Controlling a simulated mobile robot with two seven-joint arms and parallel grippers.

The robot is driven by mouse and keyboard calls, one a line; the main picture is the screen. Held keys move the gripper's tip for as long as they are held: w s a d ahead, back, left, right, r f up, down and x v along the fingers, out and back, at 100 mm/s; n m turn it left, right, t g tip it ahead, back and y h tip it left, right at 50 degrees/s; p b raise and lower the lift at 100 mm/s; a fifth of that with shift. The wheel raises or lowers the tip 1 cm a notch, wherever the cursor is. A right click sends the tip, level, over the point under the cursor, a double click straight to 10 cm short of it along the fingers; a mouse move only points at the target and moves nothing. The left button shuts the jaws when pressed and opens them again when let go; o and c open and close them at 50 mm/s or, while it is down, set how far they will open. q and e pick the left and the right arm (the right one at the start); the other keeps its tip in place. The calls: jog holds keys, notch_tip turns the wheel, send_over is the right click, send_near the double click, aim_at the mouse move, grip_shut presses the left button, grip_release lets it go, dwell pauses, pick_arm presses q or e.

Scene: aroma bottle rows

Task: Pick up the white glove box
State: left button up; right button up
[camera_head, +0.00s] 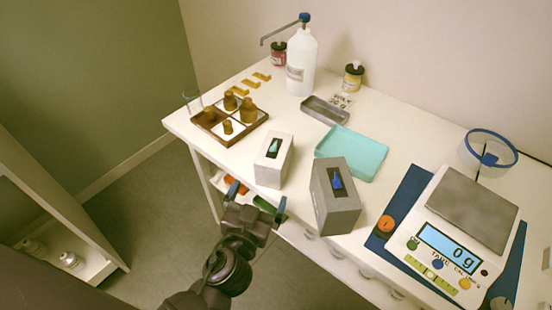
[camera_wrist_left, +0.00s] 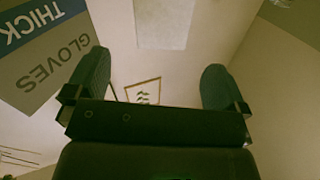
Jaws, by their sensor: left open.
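The white glove box (camera_head: 273,160) stands on the white table near its front edge, with a teal glove tip showing in its dark top slot. My left gripper (camera_head: 257,199) is open and empty in front of the table edge, just below and apart from the white box in the head view. In the left wrist view the two dark fingers (camera_wrist_left: 155,85) are spread wide with nothing between them. A pale rectangle shows beyond them at the top; I cannot tell if it is the white box. My right gripper is not in view.
A grey glove box (camera_head: 335,195) stands right of the white one; its "THICK GLOVES" side shows in the left wrist view (camera_wrist_left: 40,65). A teal tray (camera_head: 362,150) lies behind. A wooden bottle tray (camera_head: 208,125) is at left, a scale (camera_head: 450,235) at right.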

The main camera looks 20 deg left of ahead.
aim_at(271, 156)
pick_arm(q)
jog(key=shift+n, duration=0.9)
jog(key=w, duration=0.3)
jog(key=w+p, duration=0.1)
jog(key=shift+w+a+r, duration=0.1)
jog(key=shift+w+r, duration=0.2)
jog(key=shift+w, duration=0.7)
jog(key=w, duration=0.1)
jog(key=w+p, duration=0.1)
jog(key=w, duration=0.2)
jog(key=shift+a+r, duration=0.3)
jog(key=shift+w+f+p, duration=0.1)
jog(key=shift+w+p, duration=0.2)
jog(key=shift+w, duration=0.1)
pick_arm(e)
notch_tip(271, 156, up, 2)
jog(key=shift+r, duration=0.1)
pick_arm(q)
jog(key=shift+c, duration=0.5)
